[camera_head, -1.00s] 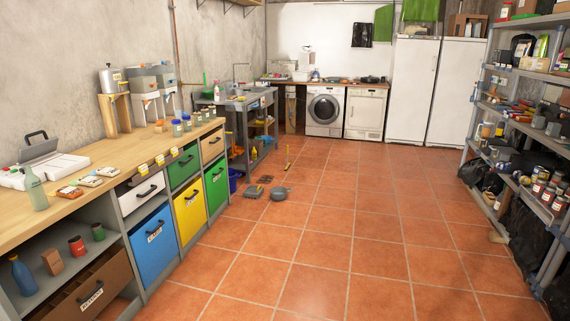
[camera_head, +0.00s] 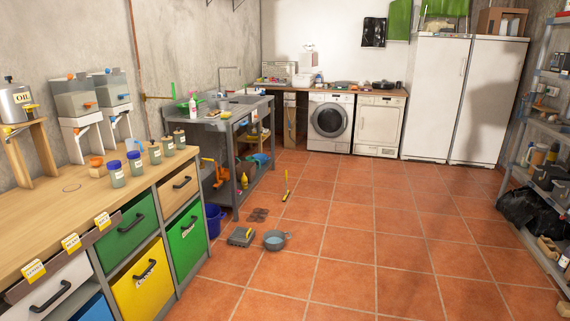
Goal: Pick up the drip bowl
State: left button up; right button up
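A round grey bowl (camera_head: 275,240), which looks like the drip bowl, sits on the tiled floor left of the middle. It has a short handle-like part on its right, and its inside looks pale blue, perhaps water. A grey boxy item (camera_head: 241,236) lies on the floor just left of it, and a small dark drain-like patch (camera_head: 259,214) is behind them. Neither of my grippers shows in the head view.
A wooden workbench (camera_head: 85,212) with coloured drawers runs along the left. A sink bench (camera_head: 236,110) stands beyond it, with a blue bucket (camera_head: 214,220) by its legs. A yellow-handled tool (camera_head: 286,186) is on the floor. Shelves (camera_head: 548,135) line the right. The middle floor is clear.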

aim_at(273, 240)
jog(key=i, duration=2.55)
jog(key=i+z, duration=0.1)
jog(key=i, duration=0.5)
jog(key=i+j+z, duration=0.1)
jog(key=i, duration=0.5)
jog(key=i+j+z, duration=0.1)
jog(key=i, duration=0.45)
jog(key=i+j+z, duration=0.1)
jog(key=i+j, duration=0.15)
jog(key=i, duration=0.35)
